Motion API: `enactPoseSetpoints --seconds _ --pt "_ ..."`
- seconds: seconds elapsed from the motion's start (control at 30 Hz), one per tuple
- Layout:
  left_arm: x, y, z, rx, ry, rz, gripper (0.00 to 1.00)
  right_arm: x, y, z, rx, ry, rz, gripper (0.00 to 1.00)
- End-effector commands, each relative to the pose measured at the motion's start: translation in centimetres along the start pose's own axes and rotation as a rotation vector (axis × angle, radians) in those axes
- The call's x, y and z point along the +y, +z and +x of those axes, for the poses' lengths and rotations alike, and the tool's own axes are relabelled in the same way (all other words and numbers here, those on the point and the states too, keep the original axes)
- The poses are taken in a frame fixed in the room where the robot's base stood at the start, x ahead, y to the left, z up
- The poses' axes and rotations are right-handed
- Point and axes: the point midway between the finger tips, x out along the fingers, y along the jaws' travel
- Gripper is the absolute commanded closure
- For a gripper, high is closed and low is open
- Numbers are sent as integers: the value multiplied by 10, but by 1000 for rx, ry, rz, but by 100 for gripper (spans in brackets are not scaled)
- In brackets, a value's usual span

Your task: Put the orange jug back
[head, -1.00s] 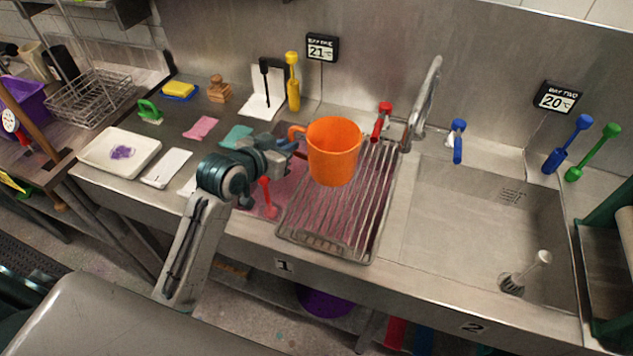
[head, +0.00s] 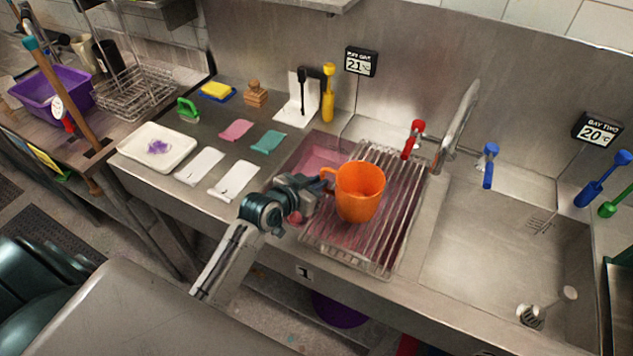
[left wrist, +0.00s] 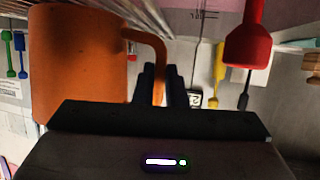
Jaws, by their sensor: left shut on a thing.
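The orange jug (head: 361,193) is over the metal drying rack on the left sink, upright, in the head view. I cannot tell whether its base touches the rack bars. My left gripper (head: 326,183) comes in from the left and is shut on the jug's handle. In the left wrist view the jug (left wrist: 80,65) fills the left side, and its handle (left wrist: 150,42) runs down between the two dark fingers (left wrist: 158,88). My right gripper is in neither view.
The rack (head: 398,205) spans the left basin, which holds pink liquid (head: 322,155). The right basin (head: 500,230) looks mostly empty, with a drain fitting (head: 531,316). A faucet (head: 462,115) and a red-handled tap (head: 413,140) stand behind. Cards, cloths and a white tray (head: 158,148) lie left.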

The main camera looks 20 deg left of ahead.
Motion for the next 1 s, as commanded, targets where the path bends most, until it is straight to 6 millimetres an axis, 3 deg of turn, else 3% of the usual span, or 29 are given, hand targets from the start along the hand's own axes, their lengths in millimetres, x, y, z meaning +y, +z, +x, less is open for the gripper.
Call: enactPoseSetpoints --seconds 0.03,0.13,0.53,1.0 --pt "0 1 0 0 0 0 85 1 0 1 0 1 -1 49" --pt "0 1 0 -1 0 0 67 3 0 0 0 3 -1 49" --pt "0 0 -6 -2 0 1 67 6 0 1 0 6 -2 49" --pt "0 0 -97 -3 1 5 67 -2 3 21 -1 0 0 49"
